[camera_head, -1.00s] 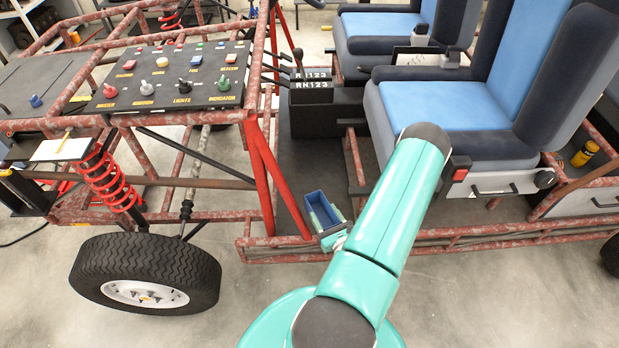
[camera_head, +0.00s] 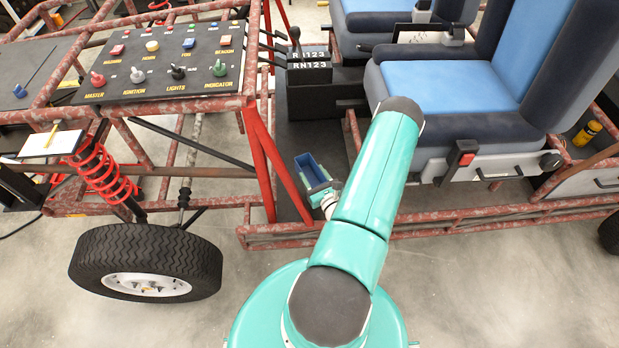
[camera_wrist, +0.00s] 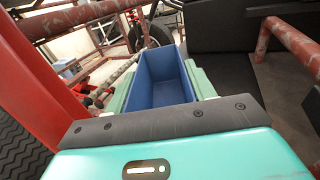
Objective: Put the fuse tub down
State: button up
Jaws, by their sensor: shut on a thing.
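The fuse tub is a small open blue box (camera_head: 310,168), seen just inside the kart's near side rail, above the dark floor panel. In the wrist view the tub (camera_wrist: 161,80) looks empty and sits between the pale green fingers of my gripper (camera_wrist: 160,86). The fingers are shut on its two sides. In the head view my gripper (camera_head: 318,187) is partly hidden by my arm. I cannot tell whether the tub's underside touches the floor panel.
Red frame tubes (camera_head: 268,165) rise just left of the tub. A black shifter box (camera_head: 318,100) stands behind it. The blue seat (camera_head: 450,100) is to the right. The dark floor panel (camera_head: 290,135) has bare room around the tub.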

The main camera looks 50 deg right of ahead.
aim_at(311, 180)
jog(key=w+d+f, duration=0.1)
jog(key=f, duration=0.1)
jog(key=w+d+f, duration=0.2)
jog(key=f, duration=0.1)
jog(key=shift+w+f, duration=0.4)
jog(key=shift+f, duration=1.55)
jog(key=o, duration=1)
jog(key=shift+f, duration=0.15)
jog(key=shift+o, duration=0.2)
jog(key=shift+s, duration=0.2)
jog(key=v, duration=1.1)
jog(key=shift+s+a, duration=0.25)
